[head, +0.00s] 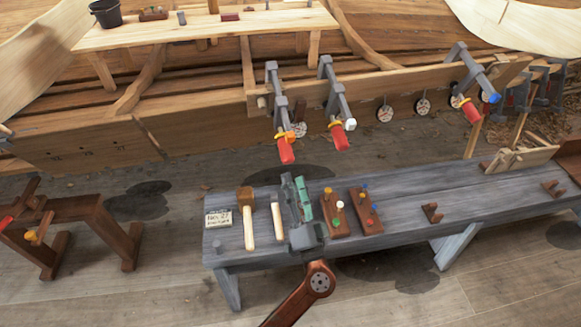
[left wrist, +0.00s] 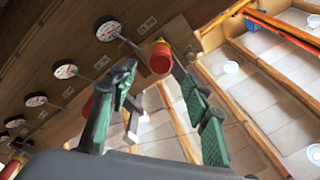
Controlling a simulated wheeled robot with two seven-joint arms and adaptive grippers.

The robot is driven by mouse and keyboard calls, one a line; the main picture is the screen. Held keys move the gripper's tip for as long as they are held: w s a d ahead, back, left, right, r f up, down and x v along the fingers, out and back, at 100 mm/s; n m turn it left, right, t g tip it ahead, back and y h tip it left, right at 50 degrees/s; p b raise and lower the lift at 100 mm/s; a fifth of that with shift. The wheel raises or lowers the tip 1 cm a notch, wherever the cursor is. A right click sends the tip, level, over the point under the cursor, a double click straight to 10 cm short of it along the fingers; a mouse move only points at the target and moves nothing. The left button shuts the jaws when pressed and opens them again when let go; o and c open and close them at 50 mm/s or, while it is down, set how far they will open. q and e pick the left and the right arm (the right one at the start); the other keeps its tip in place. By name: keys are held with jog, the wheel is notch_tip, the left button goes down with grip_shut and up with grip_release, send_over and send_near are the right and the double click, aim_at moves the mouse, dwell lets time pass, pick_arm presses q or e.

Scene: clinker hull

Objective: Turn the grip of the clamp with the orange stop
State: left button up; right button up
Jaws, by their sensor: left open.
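Three grey clamps sit along the hull plank, each with a red grip and a yellow collar. The left clamp (head: 274,90) has an orange tint at its lower bar end, too small to be sure of; its red grip (head: 286,152) hangs down and left of the middle clamp. The middle clamp (head: 336,92) has a white stop, the right clamp (head: 472,68) a blue one. My left gripper (head: 296,190) is open and empty, below the left clamp's grip and apart from it. In the left wrist view a red grip (left wrist: 160,60) shows beyond the open fingertips (left wrist: 154,74). My right gripper is not in view.
A grey bench (head: 400,215) below holds mallets (head: 248,215), two brown peg blocks (head: 368,212) and a small card (head: 219,218). Round dials (head: 384,113) line the plank. A brown sawhorse (head: 85,212) stands at left. A plank shelf (head: 220,28) is above.

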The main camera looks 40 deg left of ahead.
aim_at(289, 162)
pick_arm(q)
jog(key=shift+v, duration=1.65)
jog(key=a+n, duration=0.1)
jog(key=n, duration=0.2)
jog(key=w+a+r+n+p, duration=0.1)
jog(key=n, duration=0.2)
jog(key=w+a+r+n+p, duration=0.1)
jog(key=n, duration=0.1)
jog(key=shift+w+a+n, duration=0.2)
jog(key=shift+a+n, duration=0.1)
jog(key=shift+n, duration=0.1)
jog(key=shift+w+a, duration=0.15)
jog(key=shift+a, duration=0.05)
jog(key=shift+x, duration=3.65)
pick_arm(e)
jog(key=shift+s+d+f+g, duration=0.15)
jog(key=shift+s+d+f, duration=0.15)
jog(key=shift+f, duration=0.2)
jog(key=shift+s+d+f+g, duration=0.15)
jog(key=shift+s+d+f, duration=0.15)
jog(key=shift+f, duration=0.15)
pick_arm(q)
jog(key=shift+c, duration=0.4)
jog(key=c, duration=1.1)
